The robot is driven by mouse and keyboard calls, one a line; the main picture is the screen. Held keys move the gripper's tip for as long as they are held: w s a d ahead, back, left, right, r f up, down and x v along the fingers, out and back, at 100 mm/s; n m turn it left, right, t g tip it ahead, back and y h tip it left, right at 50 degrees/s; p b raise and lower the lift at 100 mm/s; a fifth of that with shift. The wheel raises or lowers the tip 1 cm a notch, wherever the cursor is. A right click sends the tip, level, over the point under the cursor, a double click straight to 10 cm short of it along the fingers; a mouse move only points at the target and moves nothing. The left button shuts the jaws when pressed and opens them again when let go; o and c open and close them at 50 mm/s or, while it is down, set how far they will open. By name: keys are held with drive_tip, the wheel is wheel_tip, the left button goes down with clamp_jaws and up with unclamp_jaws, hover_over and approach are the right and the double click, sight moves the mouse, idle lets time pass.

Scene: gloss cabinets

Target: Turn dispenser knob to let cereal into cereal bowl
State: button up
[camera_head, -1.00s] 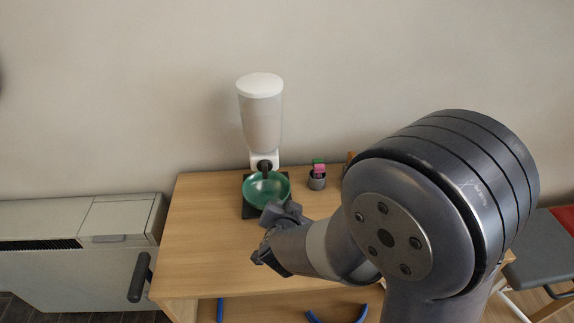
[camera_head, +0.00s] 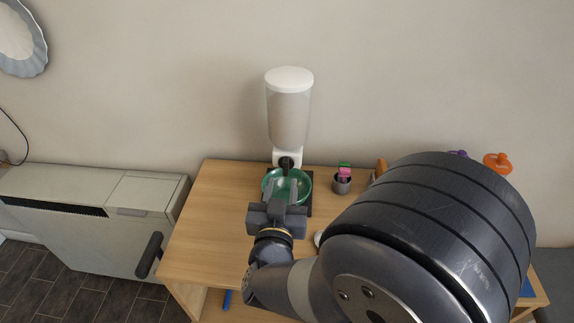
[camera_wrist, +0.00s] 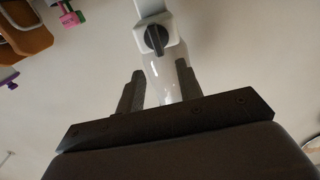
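The cereal dispenser (camera_head: 289,110) stands against the wall at the back of the wooden table, with a white lid and a pale translucent body. Its dark knob (camera_head: 287,162) is low on the white neck; in the wrist view the knob (camera_wrist: 156,39) shows beyond the fingers, apart from them. The green bowl (camera_head: 302,181) sits below the knob on a dark base, partly hidden by my gripper. My gripper (camera_head: 281,191) is over the front of the bowl, pointing at the dispenser. In the wrist view its two fingers (camera_wrist: 159,88) are spread with nothing between them.
A small grey cup (camera_head: 342,183) with pink and green items stands right of the bowl. The table's (camera_head: 205,230) left part is clear. A white cabinet (camera_head: 95,215) with a dark handle stands left. Purple and orange objects (camera_head: 498,162) show behind my arm.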

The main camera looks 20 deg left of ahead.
sight(285, 165)
drive_tip(key=x, duration=0.7)
drive_tip(key=shift+d+f+p, duration=0.1)
drive_tip(key=shift+p, duration=0.25)
drive_tip(key=shift+c, duration=0.5)
drive_tip(key=c, duration=0.5)
